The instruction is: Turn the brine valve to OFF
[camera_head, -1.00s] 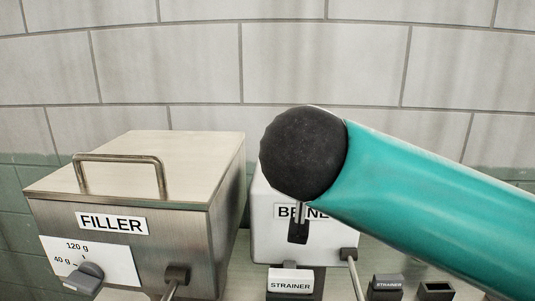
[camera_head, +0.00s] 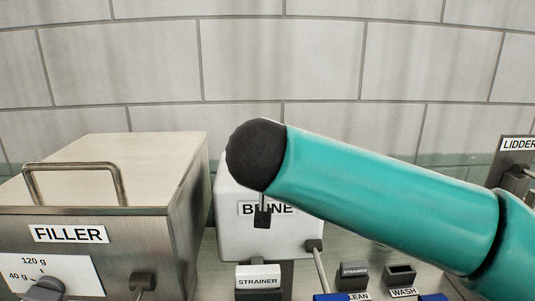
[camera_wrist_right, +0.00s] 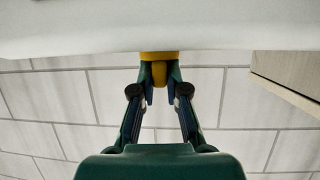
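The white box labelled BRINE (camera_head: 230,237) stands in the middle of the head view, partly behind my teal right arm (camera_head: 390,200). A dark piece on a thin rod (camera_head: 262,217) shows in front of its label; I cannot tell what it belongs to. In the right wrist view my right gripper (camera_wrist_right: 160,78) has its two fingers either side of a yellow piece (camera_wrist_right: 158,70) under a white surface (camera_wrist_right: 160,30). Whether the fingers press on the piece cannot be told. No OFF mark is visible. My left gripper is not in view.
The steel FILLER box (camera_head: 130,235) with a top handle and a dial stands left of the brine box. Below are a STRAINER label (camera_head: 258,282) and switches, including a WASH label (camera_head: 404,292). A LIDDER panel (camera_head: 517,160) is at the right edge.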

